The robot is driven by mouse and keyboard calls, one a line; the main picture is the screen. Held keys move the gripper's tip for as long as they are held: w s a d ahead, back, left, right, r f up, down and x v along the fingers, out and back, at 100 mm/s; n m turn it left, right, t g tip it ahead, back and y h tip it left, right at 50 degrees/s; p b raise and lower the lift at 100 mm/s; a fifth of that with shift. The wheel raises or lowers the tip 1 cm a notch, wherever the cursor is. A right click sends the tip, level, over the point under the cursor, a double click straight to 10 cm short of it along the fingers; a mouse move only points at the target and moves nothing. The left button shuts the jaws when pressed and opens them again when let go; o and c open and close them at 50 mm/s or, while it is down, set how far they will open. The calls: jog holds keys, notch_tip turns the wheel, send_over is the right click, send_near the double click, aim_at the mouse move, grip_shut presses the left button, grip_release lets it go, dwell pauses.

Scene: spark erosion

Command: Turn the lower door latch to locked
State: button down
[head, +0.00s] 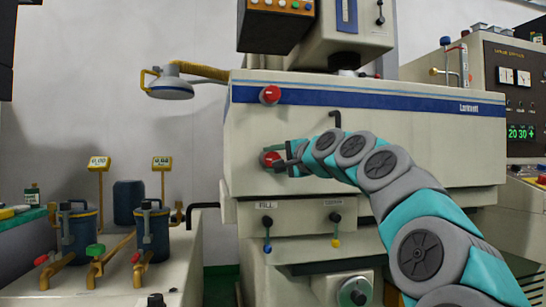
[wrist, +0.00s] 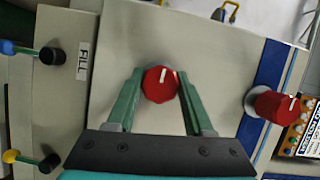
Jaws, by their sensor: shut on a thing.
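The lower door latch is a red round knob (head: 270,158) on the cream door front, below the blue stripe. In the wrist view the lower latch (wrist: 160,86) has a white mark pointing to the top of the picture. My gripper (head: 280,158) is shut on this knob, with its green fingers (wrist: 160,78) on either side of it. The upper latch, a similar red knob (head: 270,95), sits above on the blue stripe. It also shows at the right of the wrist view (wrist: 274,104), apart from my gripper.
A FILL label (head: 267,205) and small levers (head: 267,233) lie below the lower latch. A black bent handle (head: 336,118) stands to its right. A lamp (head: 170,86) sticks out at upper left. Pots and yellow pipes (head: 105,255) stand at lower left.

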jog(key=shift+f+n, duration=0.1)
jog(key=shift+n, duration=0.2)
jog(key=shift+c, duration=1.4)
grip_release()
jog(key=v, duration=0.7)
jog(key=shift+s+d+b, duration=0.25)
jog(key=shift+s+b, duration=0.05)
